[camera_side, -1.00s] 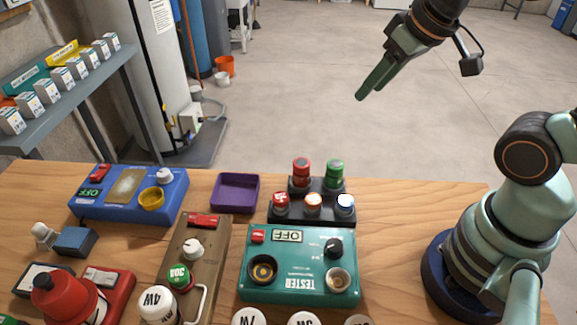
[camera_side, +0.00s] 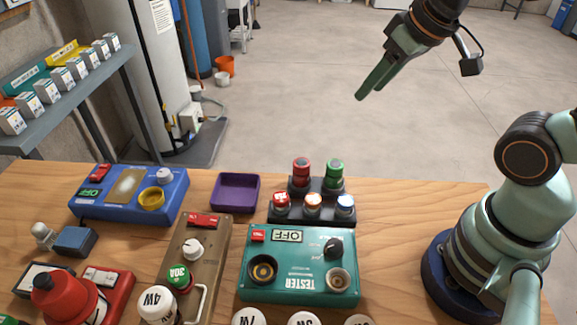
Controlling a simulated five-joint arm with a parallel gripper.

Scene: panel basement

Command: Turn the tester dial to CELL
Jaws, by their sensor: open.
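The teal tester box (camera_side: 300,283) lies near the front middle of the wooden table, its lettering upside down in this view. Its black dial (camera_side: 333,248) sits at the upper right of its face. A small window on it reads OFF (camera_side: 287,236), with a red switch (camera_side: 258,236) beside it. Two round sockets are on its lower part. The mark the dial points to is too small to read. My gripper (camera_side: 361,97) is high above and behind the tester, apart from everything. Its fingers are seen nearly edge-on, open and empty.
Behind the tester stands a black rack (camera_side: 313,212) with several coloured cylinders. A purple tray (camera_side: 235,193), a blue box (camera_side: 128,207) and a brown panel (camera_side: 200,245) are to the left. White round-topped items stand at the front edge. Bare table lies right of the tester.

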